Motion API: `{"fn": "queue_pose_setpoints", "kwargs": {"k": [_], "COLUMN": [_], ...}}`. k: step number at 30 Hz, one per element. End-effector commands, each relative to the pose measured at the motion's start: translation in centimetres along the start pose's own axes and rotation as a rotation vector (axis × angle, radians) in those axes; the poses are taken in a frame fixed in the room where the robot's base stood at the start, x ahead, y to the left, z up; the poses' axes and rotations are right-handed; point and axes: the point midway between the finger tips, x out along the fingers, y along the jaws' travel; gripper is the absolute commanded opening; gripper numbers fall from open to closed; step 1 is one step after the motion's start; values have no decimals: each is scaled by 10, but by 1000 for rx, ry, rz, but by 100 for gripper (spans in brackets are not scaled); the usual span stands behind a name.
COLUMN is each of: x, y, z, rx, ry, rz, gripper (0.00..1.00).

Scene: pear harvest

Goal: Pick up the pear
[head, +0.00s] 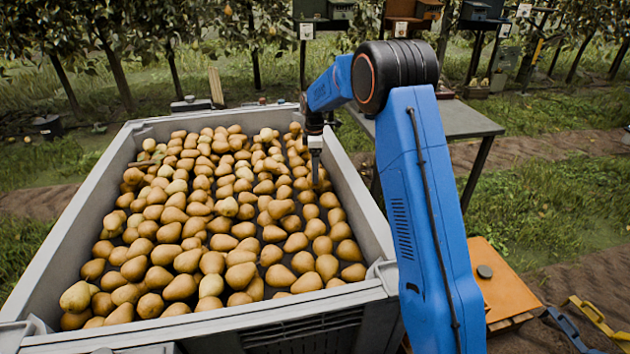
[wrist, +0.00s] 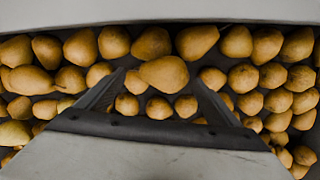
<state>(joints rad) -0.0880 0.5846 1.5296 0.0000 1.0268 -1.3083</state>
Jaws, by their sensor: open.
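Many brown-yellow pears lie in a large grey bin (head: 355,215) in the head view. My gripper (head: 315,172) points down over the pears near the bin's right wall, toward the far end. In the wrist view my gripper (wrist: 158,85) is open, its two dark fingers spread apart. One pear (wrist: 164,73) shows between and just beyond the fingertips, lying sideways with its narrow end to the left. It looks nearer the camera than the smaller-looking pears below it. I cannot tell whether either finger touches it.
The bin wall (wrist: 160,12) runs across the top of the wrist view, close beyond the pears. Other pears crowd both sides of the fingers. A grey table (head: 450,120) stands right of the bin, and an orange board (head: 507,280) lies lower right.

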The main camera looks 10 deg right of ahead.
Motion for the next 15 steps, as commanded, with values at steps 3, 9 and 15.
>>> {"fn": "queue_pose_setpoints", "kwargs": {"k": [3,9,15], "x": [16,40,43], "y": [-4,-5,-5], "z": [-3,-4,-4], "rx": [-1,0,0], "ry": [-1,0,0], "rz": [-3,-2,0], "gripper": [86,86,86]}}
